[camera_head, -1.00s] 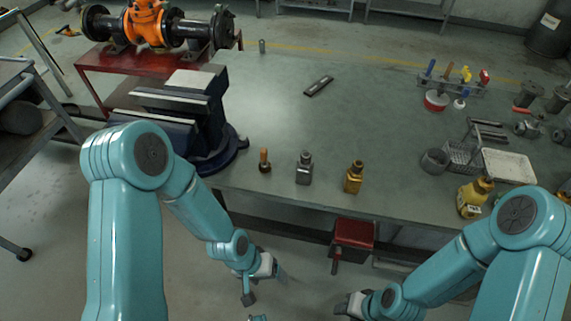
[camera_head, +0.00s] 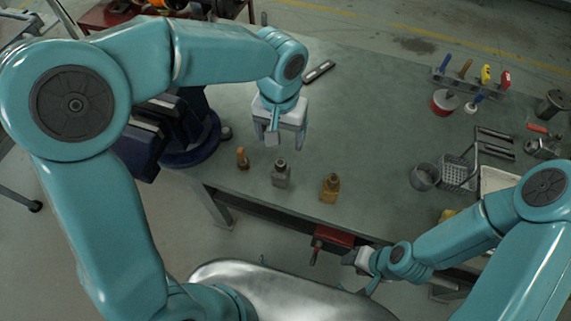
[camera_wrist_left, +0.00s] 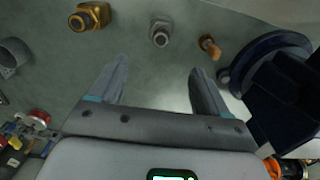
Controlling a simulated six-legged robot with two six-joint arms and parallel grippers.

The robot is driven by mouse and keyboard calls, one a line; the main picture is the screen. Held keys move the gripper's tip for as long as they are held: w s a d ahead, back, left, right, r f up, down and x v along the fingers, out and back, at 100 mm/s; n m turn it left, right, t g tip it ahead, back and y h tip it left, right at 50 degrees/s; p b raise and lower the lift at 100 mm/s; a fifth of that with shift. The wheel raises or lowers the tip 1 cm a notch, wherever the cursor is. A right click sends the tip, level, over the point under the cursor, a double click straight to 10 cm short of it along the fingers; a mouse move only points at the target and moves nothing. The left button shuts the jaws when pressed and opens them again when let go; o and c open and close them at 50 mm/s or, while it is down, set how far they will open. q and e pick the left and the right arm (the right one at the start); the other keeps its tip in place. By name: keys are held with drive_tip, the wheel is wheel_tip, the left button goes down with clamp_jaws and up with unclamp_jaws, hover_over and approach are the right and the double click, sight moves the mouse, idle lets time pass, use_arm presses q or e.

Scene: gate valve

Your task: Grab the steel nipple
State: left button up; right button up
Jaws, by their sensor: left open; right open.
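The steel nipple (camera_head: 281,174), a grey hex-bodied fitting, stands upright near the front edge of the workbench, between a copper-coloured piece and a brass fitting. It also shows in the left wrist view (camera_wrist_left: 160,33), just beyond the gap between the fingers. My left gripper (camera_head: 286,138) is open and empty, pointing down over the bench behind the nipple in the head view. Its two fingers show apart in the left wrist view (camera_wrist_left: 160,70), touching nothing. My right gripper (camera_head: 360,272) is open, low in front of the bench and away from the nipple.
The copper-coloured piece (camera_head: 242,158) stands left of the nipple, the brass fitting (camera_head: 330,188) right. A dark blue vise (camera_head: 190,130) is at the bench's left. A tool rack (camera_head: 470,82), wire basket (camera_head: 456,173) and grey cup (camera_head: 424,177) are right. The middle bench is clear.

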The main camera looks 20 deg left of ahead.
sight(279, 163)
use_arm(q)
drive_tip(key=f, duration=0.9)
drive_tip(key=shift+s+a+f, duration=0.15)
drive_tip(key=shift+s+f, duration=0.15)
drive_tip(key=shift+f, duration=0.1)
drive_tip(key=shift+s+f+p, duration=0.25)
drive_tip(key=shift+f+p, duration=0.05)
drive_tip(key=shift+f, duration=0.15)
drive_tip(key=f, duration=0.3)
drive_tip(key=f+p, duration=0.1)
drive_tip(key=f, duration=0.1)
drive_tip(key=shift+w, duration=0.25)
drive_tip(key=shift+s, duration=0.15)
drive_tip(key=c, duration=0.9)
clamp_jaws()
